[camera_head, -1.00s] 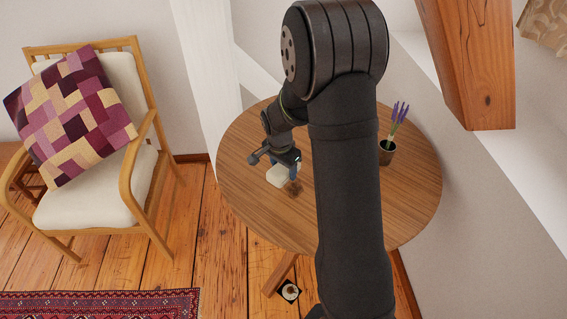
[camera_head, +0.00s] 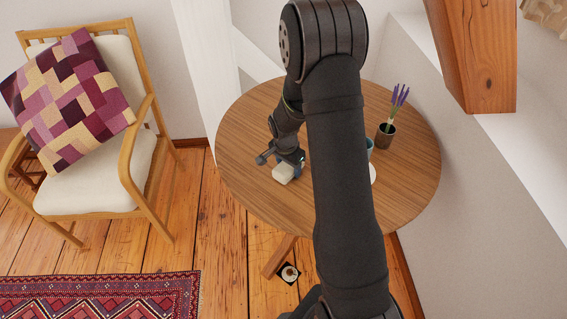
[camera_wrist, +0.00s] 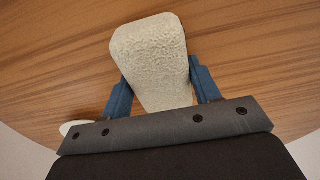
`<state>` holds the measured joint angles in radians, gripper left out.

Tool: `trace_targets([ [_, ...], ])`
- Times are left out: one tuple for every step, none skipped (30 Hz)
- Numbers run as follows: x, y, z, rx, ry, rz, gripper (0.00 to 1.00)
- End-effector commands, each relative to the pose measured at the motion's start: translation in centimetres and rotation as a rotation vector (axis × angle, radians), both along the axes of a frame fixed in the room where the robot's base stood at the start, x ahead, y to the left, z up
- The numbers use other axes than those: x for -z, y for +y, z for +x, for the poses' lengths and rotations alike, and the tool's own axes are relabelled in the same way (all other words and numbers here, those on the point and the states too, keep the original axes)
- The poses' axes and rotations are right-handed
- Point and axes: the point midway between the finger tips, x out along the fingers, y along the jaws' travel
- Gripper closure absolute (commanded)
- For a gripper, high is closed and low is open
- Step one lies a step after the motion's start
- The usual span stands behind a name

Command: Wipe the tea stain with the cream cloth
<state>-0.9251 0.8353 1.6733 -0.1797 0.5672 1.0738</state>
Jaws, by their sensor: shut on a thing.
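The cream cloth (camera_head: 283,174) is a thick, pale, folded pad at the front left part of the round wooden table. It also fills the middle of the wrist view (camera_wrist: 152,55). My gripper (camera_wrist: 162,88) is shut on it, with one blue finger at each side. In the head view my gripper (camera_head: 289,163) is low over the tabletop, and the cloth appears to rest on the wood. No tea stain shows in either current view; I cannot tell whether any of it lies under the cloth or behind my arm.
The round table (camera_head: 250,130) has bare wood left of my arm. A teal cup (camera_head: 370,147) and a white plate (camera_head: 373,173) are partly hidden behind my arm. A lavender pot (camera_head: 385,136) stands at the right. A sloping timber (camera_head: 480,60) overhangs the right side.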

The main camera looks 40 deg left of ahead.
Motion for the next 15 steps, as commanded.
trace_targets([
  [-0.1, -0.4, 0.4, 0.002, 0.000, -0.001, 0.65],
  [0.1, -0.6, 0.5, 0.002, 0.000, -0.001, 0.65],
  [0.3, -0.9, 0.8, 0.002, 0.001, -0.001, 0.65],
  [-0.1, -1.0, 1.0, 0.003, 0.000, 0.000, 0.65],
  [0.0, -1.2, 1.2, 0.003, 0.000, -0.001, 0.65],
  [0.2, -1.5, 1.4, 0.002, 0.001, -0.001, 0.65],
  [-0.1, -1.7, 1.7, 0.002, 0.000, 0.000, 0.65],
  [0.1, -1.9, 1.8, 0.002, 0.001, -0.001, 0.65],
  [0.0, -2.2, 2.1, 0.003, 0.000, -0.001, 0.65],
  [-0.1, -2.3, 2.3, 0.003, 0.000, -0.001, 0.65],
  [0.0, -2.5, 2.4, 0.002, 0.001, -0.001, 0.65],
  [0.2, -2.8, 2.7, 0.002, 0.001, -0.002, 0.65],
  [-0.1, -3.0, 2.9, 0.002, 0.000, -0.001, 0.65],
  [0.0, -3.2, 3.1, 0.003, 0.001, -0.001, 0.65],
  [0.0, -3.4, 3.4, 0.003, 0.001, -0.001, 0.65],
])
